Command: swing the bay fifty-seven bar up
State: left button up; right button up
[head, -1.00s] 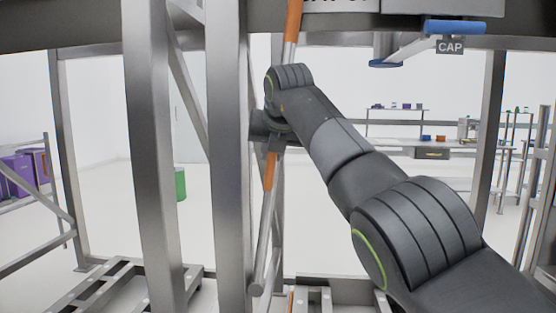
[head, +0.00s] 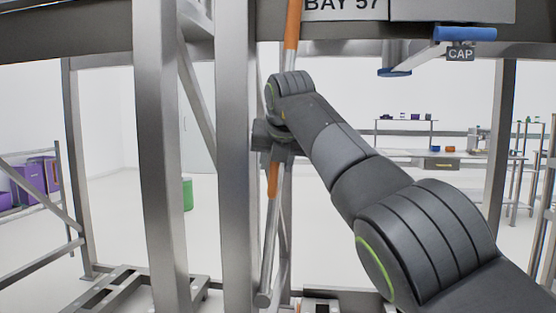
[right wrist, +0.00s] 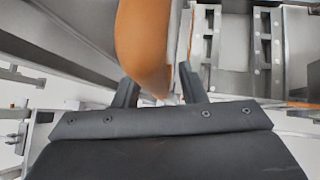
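The bay fifty-seven bar (head: 272,176) is a slim metal bar with orange sections, standing steeply, slightly tilted, beside a grey post. It runs up past the "BAY 57" sign (head: 342,6); its top is out of view. My right gripper (head: 270,138) is at the bar, partly hidden by my wrist. In the right wrist view, the bar's orange section (right wrist: 145,45) passes between the two fingers (right wrist: 158,84). The fingers look spread, with a gap on the right side; contact is not clear. My left gripper is not in view.
Grey posts (head: 160,160) stand left of the bar. A blue-handled lever (head: 465,34) with a "CAP" tag (head: 460,54) hangs upper right. A green bin (head: 187,194), purple boxes (head: 40,175) and a workbench (head: 445,158) stand farther back, with open floor between.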

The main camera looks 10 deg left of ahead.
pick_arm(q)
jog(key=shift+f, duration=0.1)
pick_arm(e)
jog(key=shift+d+r, duration=0.1)
jog(key=shift+r, duration=0.1)
pick_arm(q)
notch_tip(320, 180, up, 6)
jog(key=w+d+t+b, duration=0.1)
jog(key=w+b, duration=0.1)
jog(key=b, duration=0.2)
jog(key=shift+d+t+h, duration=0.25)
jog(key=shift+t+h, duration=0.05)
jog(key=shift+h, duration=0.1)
pick_arm(e)
jog(key=v, duration=1.7)
jog(key=shift+s, duration=0.25)
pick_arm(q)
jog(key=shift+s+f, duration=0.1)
